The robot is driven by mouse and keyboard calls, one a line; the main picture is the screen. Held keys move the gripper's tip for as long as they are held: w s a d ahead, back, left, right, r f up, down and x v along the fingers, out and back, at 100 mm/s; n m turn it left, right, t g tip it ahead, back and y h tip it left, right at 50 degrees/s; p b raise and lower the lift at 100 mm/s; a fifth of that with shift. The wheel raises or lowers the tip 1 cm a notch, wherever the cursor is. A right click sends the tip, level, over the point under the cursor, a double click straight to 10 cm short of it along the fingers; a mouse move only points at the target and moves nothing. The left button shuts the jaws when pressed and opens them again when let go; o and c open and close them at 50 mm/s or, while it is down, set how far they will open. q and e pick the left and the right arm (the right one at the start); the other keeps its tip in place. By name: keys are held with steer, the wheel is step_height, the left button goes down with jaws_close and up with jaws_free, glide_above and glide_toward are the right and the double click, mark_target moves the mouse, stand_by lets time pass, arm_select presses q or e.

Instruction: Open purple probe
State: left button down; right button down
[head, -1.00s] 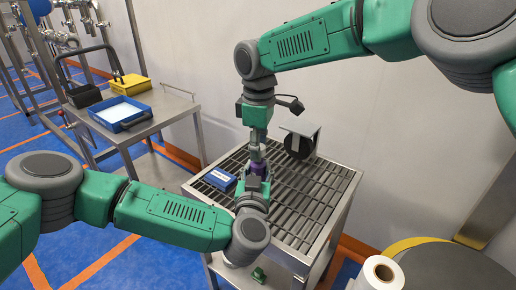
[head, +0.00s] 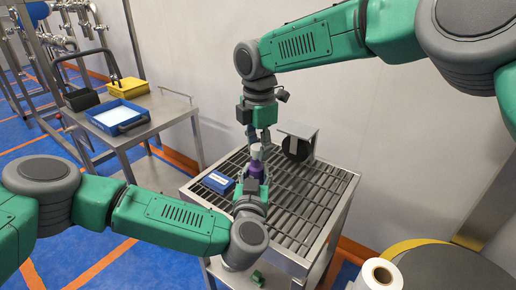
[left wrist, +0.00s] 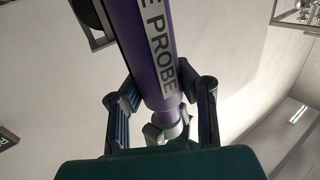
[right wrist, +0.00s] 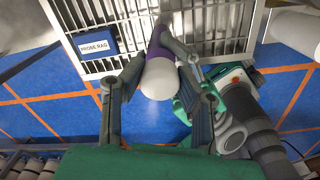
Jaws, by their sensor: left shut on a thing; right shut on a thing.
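The purple probe (head: 254,172) stands roughly upright over the slatted cart top. My right gripper (head: 259,143) is above, shut on the white cap, with one finger on each side (right wrist: 162,75). I cannot tell whether cap and body are apart.
A blue box (head: 217,182), labelled in the right wrist view (right wrist: 95,43), lies on the slatted cart top (head: 316,190) left of the probe. A black round thing with a grey plate (head: 298,143) stands behind. A side cart (head: 160,112) holds a blue tray (head: 103,124).

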mark_target(258, 146)
steer(key=shift+r, duration=0.25)
steer(key=shift+r, duration=0.85)
steer(key=shift+r, duration=2)
arm_select(q)
steer(key=c, duration=1.2)
jaws_free()
